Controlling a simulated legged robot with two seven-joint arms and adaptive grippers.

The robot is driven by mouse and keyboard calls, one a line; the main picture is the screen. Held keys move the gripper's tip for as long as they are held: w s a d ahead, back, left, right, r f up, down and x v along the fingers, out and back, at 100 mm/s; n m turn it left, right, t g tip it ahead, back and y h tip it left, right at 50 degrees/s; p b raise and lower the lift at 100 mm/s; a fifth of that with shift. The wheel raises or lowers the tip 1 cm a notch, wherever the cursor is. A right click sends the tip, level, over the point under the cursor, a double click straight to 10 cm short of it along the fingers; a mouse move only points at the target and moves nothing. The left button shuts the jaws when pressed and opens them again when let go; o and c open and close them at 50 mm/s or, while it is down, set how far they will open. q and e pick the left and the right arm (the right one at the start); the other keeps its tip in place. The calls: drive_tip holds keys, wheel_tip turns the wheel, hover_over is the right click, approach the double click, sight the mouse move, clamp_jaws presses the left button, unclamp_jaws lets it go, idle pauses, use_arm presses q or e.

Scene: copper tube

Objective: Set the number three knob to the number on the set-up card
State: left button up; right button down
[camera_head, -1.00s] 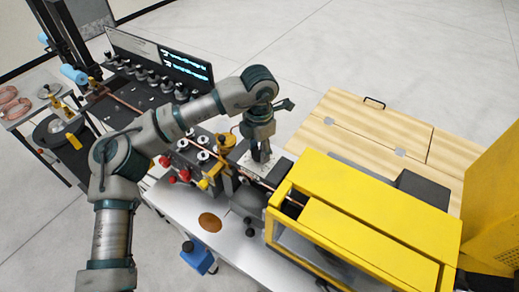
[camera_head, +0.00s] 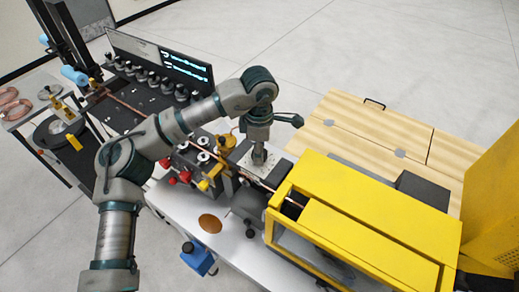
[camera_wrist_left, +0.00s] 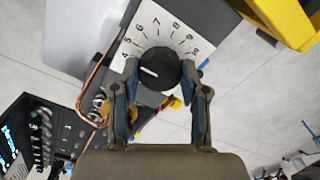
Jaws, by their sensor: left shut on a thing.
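In the left wrist view a black round knob (camera_wrist_left: 158,68) with a short white pointer line sits on a white dial plate (camera_wrist_left: 148,22) with printed numbers, 7 near the top. The pointer lies toward the left side of the dial; its exact reading is unclear. My left gripper (camera_wrist_left: 160,85) is shut on this knob, one finger on each side. In the head view my left gripper (camera_head: 259,154) points down at the pale dial plate (camera_head: 270,172), hiding the knob. I cannot tell the knob's number. No readable set-up card shows. My right gripper is out of view.
A yellow machine housing (camera_head: 370,205) stands close on the right of the plate. A copper tube (camera_head: 235,170) runs past rollers with red knobs (camera_head: 184,177). A black console with several knobs and a display (camera_head: 187,68) stands at the back left, its text unreadable.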

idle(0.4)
use_arm(q)
drive_tip(key=o, duration=1.1)
drive_tip(key=shift+w, duration=0.15)
drive_tip(key=shift+o, duration=0.2)
drive_tip(key=shift+r, duration=0.1)
wheel_tip(320, 180, up, 12)
